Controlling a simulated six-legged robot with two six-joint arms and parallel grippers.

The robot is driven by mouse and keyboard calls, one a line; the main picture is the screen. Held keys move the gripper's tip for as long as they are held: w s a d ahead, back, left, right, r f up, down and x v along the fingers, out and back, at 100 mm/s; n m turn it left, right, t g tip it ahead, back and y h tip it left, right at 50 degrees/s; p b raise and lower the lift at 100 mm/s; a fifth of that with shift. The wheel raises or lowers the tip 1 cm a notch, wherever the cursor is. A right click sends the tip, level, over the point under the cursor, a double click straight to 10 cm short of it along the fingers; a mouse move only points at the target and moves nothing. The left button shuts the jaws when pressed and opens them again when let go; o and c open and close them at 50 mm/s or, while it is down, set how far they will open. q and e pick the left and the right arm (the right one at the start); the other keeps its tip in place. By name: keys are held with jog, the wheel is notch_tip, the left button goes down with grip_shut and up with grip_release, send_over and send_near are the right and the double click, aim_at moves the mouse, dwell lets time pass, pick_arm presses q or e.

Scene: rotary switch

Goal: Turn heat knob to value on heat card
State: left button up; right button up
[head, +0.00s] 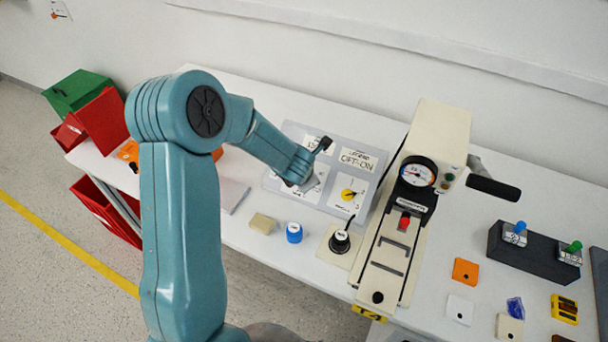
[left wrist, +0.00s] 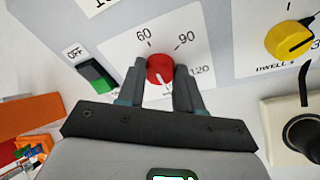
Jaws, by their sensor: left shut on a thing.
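The red heat knob (left wrist: 160,66) is on a grey control panel with a white dial face in the left wrist view. Dial marks 60, 90 and 120 show around it. Its white pointer faces down and slightly right, below the 120 label. My left gripper (left wrist: 160,80) is shut on the knob, one finger on each side. In the head view my left gripper (head: 308,182) is at the panel (head: 275,182) and hides the knob. A card above it is partly covered by my wrist, so its value cannot be read. My right gripper is not in view.
A yellow dwell knob (head: 348,194) sits right of the heat knob. A green OFF switch (left wrist: 97,76) is to its left. A black plug-like part (head: 339,241) and a blue cap (head: 294,232) stand in front. A cream press (head: 440,140) stands to the right.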

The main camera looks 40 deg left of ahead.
pick_arm(q)
jog(key=o, duration=0.7)
jog(key=shift+o, duration=0.2)
jog(key=p+v, duration=0.5)
jog(key=v, duration=1.1)
jog(key=shift+r, duration=0.2)
jog(key=shift+s+f, duration=0.1)
